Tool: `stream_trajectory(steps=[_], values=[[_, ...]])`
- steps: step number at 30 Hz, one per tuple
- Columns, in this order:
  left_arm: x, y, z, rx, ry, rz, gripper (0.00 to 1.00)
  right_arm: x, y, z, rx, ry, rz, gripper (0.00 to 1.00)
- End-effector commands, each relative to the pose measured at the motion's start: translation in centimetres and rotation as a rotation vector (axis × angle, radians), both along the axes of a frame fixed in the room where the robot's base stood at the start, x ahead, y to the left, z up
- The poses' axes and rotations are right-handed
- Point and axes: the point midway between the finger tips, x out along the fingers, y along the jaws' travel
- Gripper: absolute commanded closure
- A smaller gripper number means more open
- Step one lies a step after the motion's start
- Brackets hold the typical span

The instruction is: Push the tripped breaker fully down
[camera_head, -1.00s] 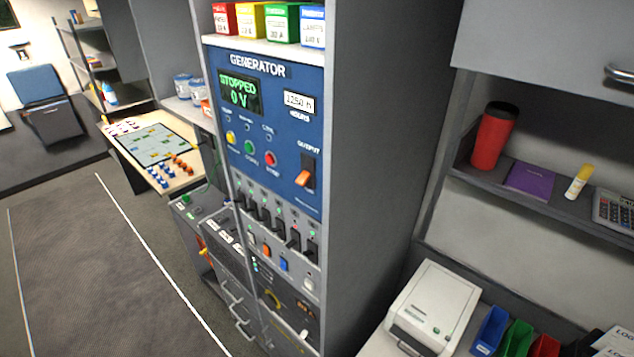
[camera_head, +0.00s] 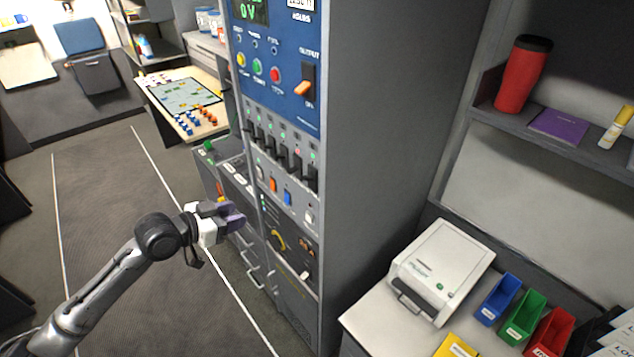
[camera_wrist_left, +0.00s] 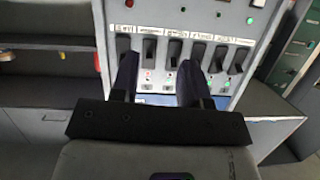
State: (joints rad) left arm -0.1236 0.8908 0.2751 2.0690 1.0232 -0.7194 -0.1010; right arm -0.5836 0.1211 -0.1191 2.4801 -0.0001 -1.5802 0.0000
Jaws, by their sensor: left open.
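A row of black breaker levers (camera_head: 284,157) sits on the grey panel below the blue generator face. The row also shows in the wrist view (camera_wrist_left: 174,52), with small lights and white labels beside it. One light in that view looks red, near the second lever from the left (camera_wrist_left: 149,50); which lever is tripped is hard to tell. My left gripper (camera_head: 238,214) is open and empty, in front of the cabinet and lower than the breakers. In the wrist view its two dark fingers (camera_wrist_left: 160,78) point at the row, partly covering some levers. My right gripper is not in view.
The generator panel (camera_head: 277,60) has coloured buttons and an orange output switch (camera_head: 304,88). Orange, blue and white switches (camera_head: 287,198) lie just below the breakers. A white printer (camera_head: 440,270) and coloured bins stand on the right counter. The aisle floor at left is free.

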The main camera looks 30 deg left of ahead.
Motion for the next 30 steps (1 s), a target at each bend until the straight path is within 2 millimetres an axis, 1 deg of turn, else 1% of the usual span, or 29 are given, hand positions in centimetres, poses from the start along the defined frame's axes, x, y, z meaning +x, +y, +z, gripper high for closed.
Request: stream_trajectory(steps=[3, 6, 10, 14, 17, 20, 30], values=[[0.6, -0.5, 2.1, -0.12, -0.125, -0.023, 0.58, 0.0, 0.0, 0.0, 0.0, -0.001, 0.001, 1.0], [0.7, -0.7, 3.6, -0.168, -0.211, -0.031, 0.58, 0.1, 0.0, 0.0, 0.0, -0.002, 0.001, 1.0], [0.8, -0.6, 4.7, -0.176, -0.28, -0.028, 0.58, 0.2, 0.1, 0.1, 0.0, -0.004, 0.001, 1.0], [1.4, -0.7, 5.1, -0.167, -0.302, -0.027, 0.58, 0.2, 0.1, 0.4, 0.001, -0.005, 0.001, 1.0], [2.2, -1.0, 5.2, -0.164, -0.303, -0.027, 0.58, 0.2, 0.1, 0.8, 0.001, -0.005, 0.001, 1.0], [3.5, -1.4, 5.4, -0.165, -0.304, -0.028, 0.58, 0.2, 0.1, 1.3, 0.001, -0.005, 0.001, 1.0], [9.0, -3.2, 5.3, -0.164, -0.301, -0.029, 0.58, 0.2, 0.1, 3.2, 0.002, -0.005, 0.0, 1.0]])
